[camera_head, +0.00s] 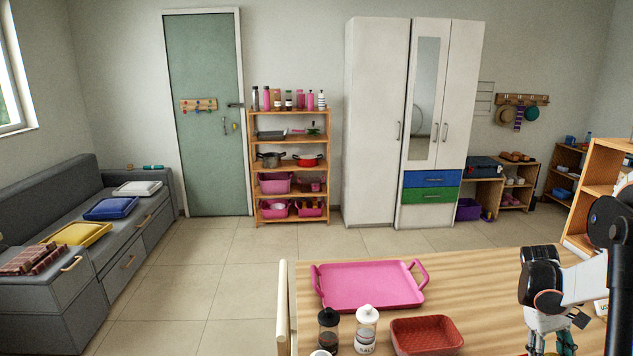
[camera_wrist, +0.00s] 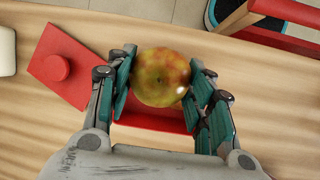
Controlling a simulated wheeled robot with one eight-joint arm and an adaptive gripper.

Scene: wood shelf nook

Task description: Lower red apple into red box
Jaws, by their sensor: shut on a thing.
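In the wrist view, a yellow-green apple with a red blush (camera_wrist: 161,77) sits between the fingers of my gripper (camera_wrist: 162,82), which is shut on it. A red box (camera_wrist: 150,127) shows beneath the apple, partly hidden by the apple and fingers. How high the apple is above it cannot be told. In the head view, my gripper (camera_head: 553,344) is at the lower right over the table, its tips cut off by the frame edge, and the apple is not seen there.
A red square lid-like piece with a round knob (camera_wrist: 57,68) lies left of the box. On the wooden table (camera_head: 470,285) are a pink tray (camera_head: 370,283), a red basket (camera_head: 425,335), a dark-topped shaker (camera_head: 328,331) and a white-topped one (camera_head: 366,330). The tabletop right of the tray is clear.

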